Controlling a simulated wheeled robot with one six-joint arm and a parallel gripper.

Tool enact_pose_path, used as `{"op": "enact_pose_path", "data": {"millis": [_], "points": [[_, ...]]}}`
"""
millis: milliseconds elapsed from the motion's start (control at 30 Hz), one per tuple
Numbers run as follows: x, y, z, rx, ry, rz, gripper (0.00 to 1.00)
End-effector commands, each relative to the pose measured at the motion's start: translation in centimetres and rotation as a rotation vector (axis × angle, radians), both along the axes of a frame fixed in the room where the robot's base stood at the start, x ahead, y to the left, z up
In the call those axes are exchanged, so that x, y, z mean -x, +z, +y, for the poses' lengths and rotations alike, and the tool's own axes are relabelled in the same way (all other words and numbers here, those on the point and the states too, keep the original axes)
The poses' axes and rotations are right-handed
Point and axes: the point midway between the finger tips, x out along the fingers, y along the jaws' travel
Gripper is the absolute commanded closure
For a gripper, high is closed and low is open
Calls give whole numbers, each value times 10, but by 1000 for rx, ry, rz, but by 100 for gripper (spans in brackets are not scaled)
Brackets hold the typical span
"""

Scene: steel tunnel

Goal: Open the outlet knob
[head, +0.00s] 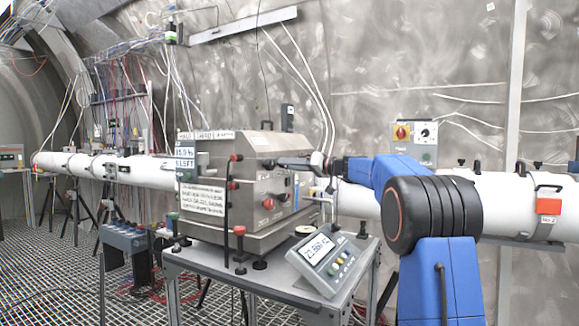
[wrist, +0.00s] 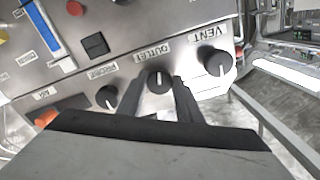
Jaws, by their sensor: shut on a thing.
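The outlet knob (wrist: 159,80) is a round black knob with a white pointer line, under an upside-down OUTLET label (wrist: 151,54) in the wrist view. The pointer line runs roughly up and down in that picture. My gripper (wrist: 156,88) has one dark finger on each side of the knob and is shut on it. In the head view my gripper (head: 283,163) reaches the right side of the steel box (head: 225,180). The knob cannot be made out in the head view.
The vent knob (wrist: 217,62) is close to the right of my fingers, and another black knob (wrist: 107,97) is close to the left. A digital display unit (head: 318,255) stands on the bench below my arm. A white pipe (head: 490,200) runs behind.

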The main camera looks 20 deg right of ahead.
Motion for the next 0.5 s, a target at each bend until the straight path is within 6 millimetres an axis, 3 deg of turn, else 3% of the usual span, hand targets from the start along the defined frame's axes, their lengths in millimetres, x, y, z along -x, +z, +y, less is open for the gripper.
{"op": "enact_pose_path", "data": {"millis": [33,67,100,500], "points": [[0,-5,0,2,3,7,90],[0,-4,0,2,3,7,61],[0,-4,0,2,2,6,51],[3,-1,-3,0,0,2,49]]}}
